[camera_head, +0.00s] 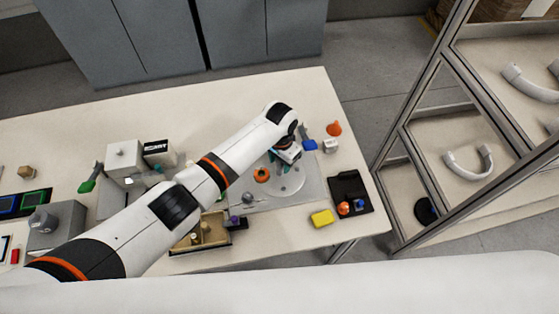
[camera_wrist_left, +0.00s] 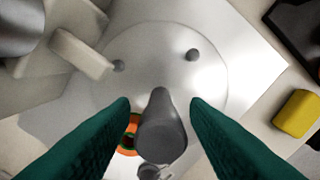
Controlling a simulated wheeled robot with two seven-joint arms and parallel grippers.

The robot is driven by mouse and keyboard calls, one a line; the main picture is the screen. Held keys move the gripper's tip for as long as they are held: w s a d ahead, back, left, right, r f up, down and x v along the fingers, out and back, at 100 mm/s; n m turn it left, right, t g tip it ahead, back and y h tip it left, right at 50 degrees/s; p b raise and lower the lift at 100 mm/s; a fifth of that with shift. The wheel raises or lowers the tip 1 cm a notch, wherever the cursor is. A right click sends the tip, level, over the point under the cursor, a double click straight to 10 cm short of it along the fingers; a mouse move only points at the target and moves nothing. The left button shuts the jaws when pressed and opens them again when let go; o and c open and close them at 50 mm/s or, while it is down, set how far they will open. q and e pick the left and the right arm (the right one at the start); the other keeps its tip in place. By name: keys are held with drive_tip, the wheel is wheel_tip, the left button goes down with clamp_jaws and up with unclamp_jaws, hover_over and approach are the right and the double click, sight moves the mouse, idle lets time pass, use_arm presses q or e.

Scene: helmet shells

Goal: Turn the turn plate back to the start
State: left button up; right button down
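The turn plate (camera_head: 293,184) is a pale round disc on a square grey base on the table. My left gripper (camera_head: 284,168) is over the plate. In the left wrist view its two green fingers (camera_wrist_left: 160,103) are apart, one on each side of a dark grey upright handle (camera_wrist_left: 162,130). Narrow gaps seem to show between handle and fingers. An orange ring-shaped part (camera_head: 261,175) is beside the gripper, partly hidden by the left finger in the wrist view. My right gripper is not in view.
An orange cone-like part (camera_head: 334,129) stands at the back. A wooden box (camera_head: 203,235) is at the front. A metal-framed shelf (camera_head: 425,110) stands beyond the right table edge.

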use_arm(q)
wheel_tip(320, 180, up, 12)
drive_tip(key=b, duration=0.2)
idle(0.5)
drive_tip(key=shift+f, duration=0.1)
idle(0.3)
